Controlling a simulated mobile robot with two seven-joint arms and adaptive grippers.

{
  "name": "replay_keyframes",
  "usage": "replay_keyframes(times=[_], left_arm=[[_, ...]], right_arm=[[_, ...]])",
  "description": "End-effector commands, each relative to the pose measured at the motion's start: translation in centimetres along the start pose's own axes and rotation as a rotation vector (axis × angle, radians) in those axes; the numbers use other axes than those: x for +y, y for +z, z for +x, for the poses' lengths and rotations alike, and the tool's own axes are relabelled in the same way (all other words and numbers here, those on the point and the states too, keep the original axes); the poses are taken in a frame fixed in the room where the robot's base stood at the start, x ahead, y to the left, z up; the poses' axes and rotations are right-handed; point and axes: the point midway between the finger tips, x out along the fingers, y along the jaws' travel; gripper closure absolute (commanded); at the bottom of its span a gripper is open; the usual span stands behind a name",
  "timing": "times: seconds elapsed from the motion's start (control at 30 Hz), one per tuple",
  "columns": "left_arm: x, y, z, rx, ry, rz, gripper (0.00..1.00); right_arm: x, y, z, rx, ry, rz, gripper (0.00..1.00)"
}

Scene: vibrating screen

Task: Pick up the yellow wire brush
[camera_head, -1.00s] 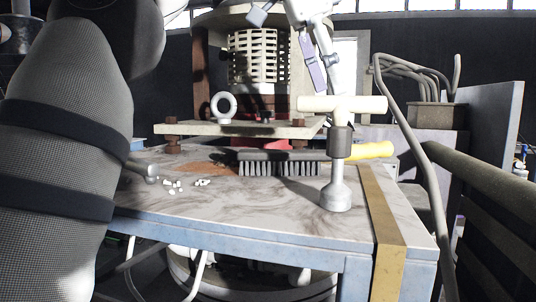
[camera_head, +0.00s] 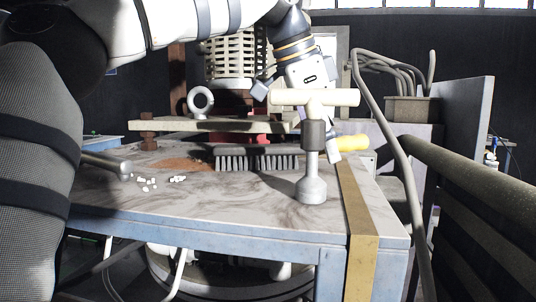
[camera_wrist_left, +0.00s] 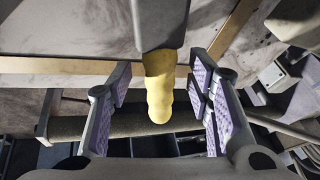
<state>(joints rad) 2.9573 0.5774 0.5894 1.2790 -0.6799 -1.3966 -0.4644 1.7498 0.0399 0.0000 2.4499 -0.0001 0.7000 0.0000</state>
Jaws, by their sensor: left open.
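The wire brush lies on the worktable (camera_head: 110,208), with its dark bristled head (camera_head: 256,158) toward the left. Its yellow handle (camera_head: 351,142) points right, partly hidden behind a T-handled tool and my finger. My left gripper (camera_head: 297,118) reaches down over the brush from above, partly hidden by the same tool. In the left wrist view, the yellow handle (camera_wrist_left: 160,85) lies between the spread purple-padded fingers of my open left gripper (camera_wrist_left: 165,98), with a visible gap on each side. My right gripper is not in view.
The grey T-handled tool (camera_head: 313,150) stands upright in front of the brush. A ring bolt (camera_head: 201,101) sits on the plate of the machine behind. Small white pieces (camera_head: 147,183) lie on the left of the table. Hoses and a railing (camera_head: 470,185) are at the right.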

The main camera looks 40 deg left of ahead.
Motion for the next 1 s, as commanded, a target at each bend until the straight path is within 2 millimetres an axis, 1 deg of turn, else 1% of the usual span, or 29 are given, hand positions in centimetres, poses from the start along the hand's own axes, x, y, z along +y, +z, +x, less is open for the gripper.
replay_keyframes(times=[0.03, 0.07, 0.1, 0.17, 0.2, 0.23, 0.27, 0.57, 0.67, 0.77, 0.9, 1.0], left_arm=[[0.0, 0.0, -0.1, 0.001, -0.001, 0.000, 0.54], [0.0, 0.0, -0.1, 0.001, -0.001, 0.000, 0.58], [0.0, 0.0, -0.1, 0.001, -0.001, 0.000, 0.67], [0.0, 0.0, -0.1, 0.001, -0.001, 0.000, 0.81], [0.0, 0.0, -0.1, 0.001, -0.001, 0.000, 0.90], [0.0, 0.0, -0.1, 0.001, -0.001, 0.000, 0.97], [0.0, 0.0, -0.1, 0.001, -0.001, 0.000, 1.00], [0.0, -0.1, -0.2, 0.001, -0.002, 0.000, 1.00], [-0.2, -0.3, -0.9, 0.000, -0.003, 0.000, 1.00], [-0.6, -1.2, -2.7, 0.002, -0.005, 0.000, 1.00], [-1.4, -2.5, -5.8, -0.001, -0.005, -0.003, 1.00], [-1.6, -3.1, -7.4, 0.000, -0.003, -0.001, 1.00]], right_arm=[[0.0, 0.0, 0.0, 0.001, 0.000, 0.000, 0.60], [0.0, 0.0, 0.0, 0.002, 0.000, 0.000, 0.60], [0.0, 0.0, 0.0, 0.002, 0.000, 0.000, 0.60], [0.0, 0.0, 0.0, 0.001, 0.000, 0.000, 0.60], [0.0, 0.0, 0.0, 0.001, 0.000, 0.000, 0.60], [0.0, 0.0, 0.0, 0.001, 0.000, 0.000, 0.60], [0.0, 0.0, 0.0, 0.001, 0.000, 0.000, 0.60], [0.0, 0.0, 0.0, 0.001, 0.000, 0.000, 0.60], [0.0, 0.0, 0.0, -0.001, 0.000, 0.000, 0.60], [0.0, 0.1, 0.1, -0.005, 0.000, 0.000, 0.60], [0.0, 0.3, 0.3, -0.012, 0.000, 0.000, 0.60], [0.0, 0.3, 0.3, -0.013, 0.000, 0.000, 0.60]])
